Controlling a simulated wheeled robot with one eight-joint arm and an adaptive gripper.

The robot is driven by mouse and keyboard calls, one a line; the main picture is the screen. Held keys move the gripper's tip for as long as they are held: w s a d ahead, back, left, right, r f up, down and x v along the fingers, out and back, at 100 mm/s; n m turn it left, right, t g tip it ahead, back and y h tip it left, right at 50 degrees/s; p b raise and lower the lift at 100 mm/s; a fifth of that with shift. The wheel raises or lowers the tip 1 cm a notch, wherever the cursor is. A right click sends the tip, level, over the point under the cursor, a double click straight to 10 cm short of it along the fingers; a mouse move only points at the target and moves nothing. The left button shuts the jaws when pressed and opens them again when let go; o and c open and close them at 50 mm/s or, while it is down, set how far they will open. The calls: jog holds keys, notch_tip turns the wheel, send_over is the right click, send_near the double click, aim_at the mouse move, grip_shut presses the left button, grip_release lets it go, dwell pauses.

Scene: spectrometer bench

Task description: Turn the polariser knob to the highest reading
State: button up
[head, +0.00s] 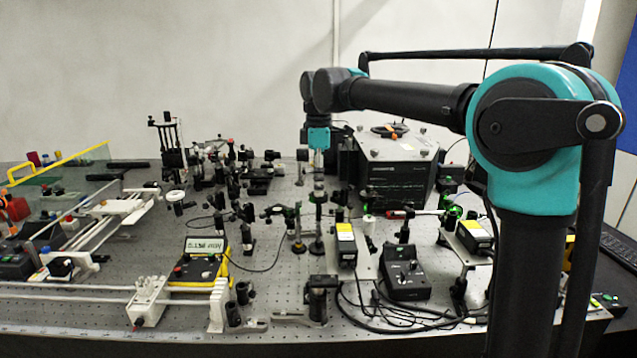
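My arm reaches in from the right, and my gripper (318,160) hangs below the teal wrist over the middle of the bench. Its fingers are small and dark here, so I cannot tell whether they are open or shut. Dark post-mounted optics (318,198) stand just below it in the picture; a polariser knob may be among them, but I cannot single it out. I see no clear contact between gripper and optics. A yellow-edged meter (205,247) with a lit display sits at centre left; its digits are too small to read surely.
A large black box (395,172) stands behind and right of the gripper. A black controller (406,280) with loose cables lies at the front right. White rails (85,290) and a clear panel with a yellow edge (60,163) are at left. The perforated bench top is crowded.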

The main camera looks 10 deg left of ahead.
jog(key=shift+c, duration=0.4)
grip_shut()
jog(key=shift+m, duration=0.4)
jog(key=m, duration=0.5)
jog(key=shift+m, duration=0.3)
jog(key=m, duration=0.7)
jog(key=shift+o, duration=0.4)
grip_release()
